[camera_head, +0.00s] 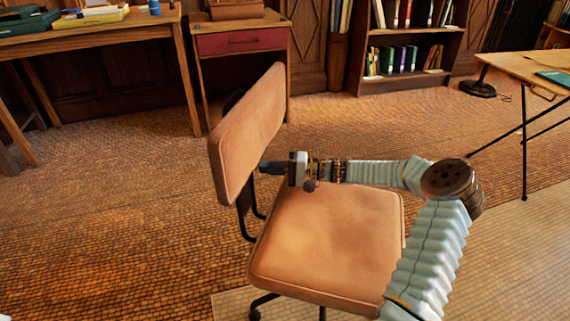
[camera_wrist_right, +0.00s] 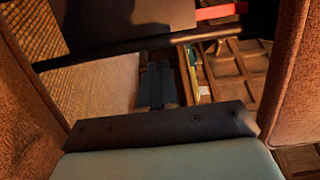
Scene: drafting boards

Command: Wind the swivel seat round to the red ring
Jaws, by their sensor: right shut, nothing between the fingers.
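The swivel seat is a tan padded chair with a seat cushion (camera_head: 330,240), an upright backrest (camera_head: 245,125) on the left and dark metal back supports. My right gripper (camera_head: 268,168) reaches in from the right above the cushion, its tips pointing left by the backrest's right edge. Whether it touches the backrest is unclear. In the right wrist view the shut, empty fingers (camera_wrist_right: 155,86) show between brown padding on both sides, with dark bars above. I cannot make out a red ring; a red strip (camera_wrist_right: 220,11) shows there, its nature unclear. My left gripper is not in view.
A wooden table (camera_head: 100,28) stands back left, beside a cabinet with a red drawer (camera_head: 240,41). A bookshelf (camera_head: 410,84) is behind. A drafting table (camera_head: 535,72) with thin dark legs stands at right. The tiled floor (camera_head: 120,220) left of the chair is clear.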

